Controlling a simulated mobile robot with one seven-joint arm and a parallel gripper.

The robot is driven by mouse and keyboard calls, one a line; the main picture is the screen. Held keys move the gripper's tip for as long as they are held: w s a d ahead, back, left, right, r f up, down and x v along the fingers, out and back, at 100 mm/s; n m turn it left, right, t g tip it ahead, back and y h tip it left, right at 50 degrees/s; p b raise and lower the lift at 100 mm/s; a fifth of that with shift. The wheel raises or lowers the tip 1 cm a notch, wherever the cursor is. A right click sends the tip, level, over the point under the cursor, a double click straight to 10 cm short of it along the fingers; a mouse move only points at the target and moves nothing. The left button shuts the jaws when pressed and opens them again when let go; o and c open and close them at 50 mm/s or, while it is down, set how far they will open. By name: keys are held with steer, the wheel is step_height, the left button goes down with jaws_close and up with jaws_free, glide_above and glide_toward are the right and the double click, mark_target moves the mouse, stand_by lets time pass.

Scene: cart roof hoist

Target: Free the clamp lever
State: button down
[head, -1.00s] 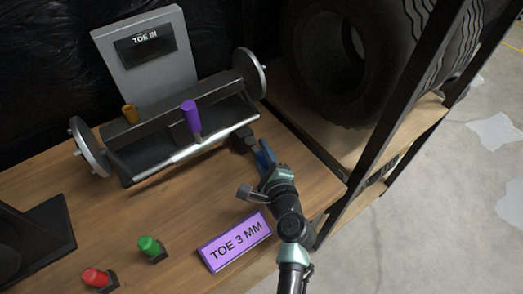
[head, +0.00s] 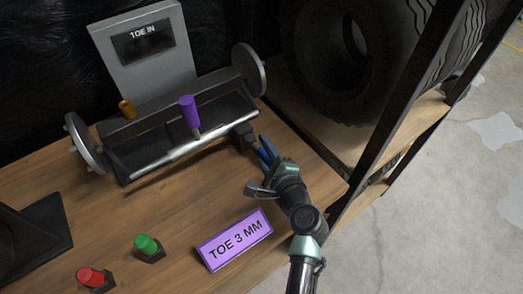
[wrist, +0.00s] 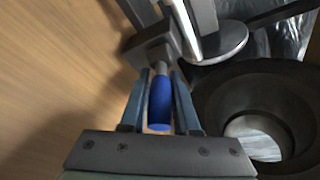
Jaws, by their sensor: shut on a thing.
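The clamp lever shows in the wrist view as a blue handle (wrist: 160,101) on a short metal shaft. The shaft runs into a grey clamp block (wrist: 150,47), which sits at the right end of the bar in the head view (head: 242,137). My gripper (wrist: 160,82) has one finger on each side of the blue handle and is shut on it. In the head view my gripper (head: 264,150) is just right of the clamp block, and its fingers mostly hide the handle.
A purple lever (head: 189,112) stands on the rack, with an orange knob (head: 128,110) and a "TOE IN" display (head: 144,39) behind it. A purple "TOE 3 MM" sign (head: 233,240), green button (head: 146,244) and red button (head: 90,277) are in front. A shelf post (head: 400,95) and tyre (head: 335,75) stand at right.

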steer(key=n+y+b, duration=0.1)
steer(key=g+y+b, duration=0.1)
steer(key=w+n+y+b, duration=0.1)
steer(key=shift+d+f+n+g, duration=0.15)
steer(key=shift+d+n+g, duration=0.15)
steer(key=shift+g, duration=0.1)
steer(key=shift+w+n+g+y+b, duration=0.2)
steer(key=shift+n+g+y+b, duration=0.85)
steer(key=shift+n+y, duration=0.2)
steer(key=shift+y, duration=0.25)
steer(key=c, duration=0.7)
jaws_free()
steer(key=shift+o, duration=0.2)
steer(key=shift+r, duration=0.2)
steer(key=p+v, duration=0.2)
steer(key=v, duration=1.1)
steer(key=shift+r, duration=0.1)
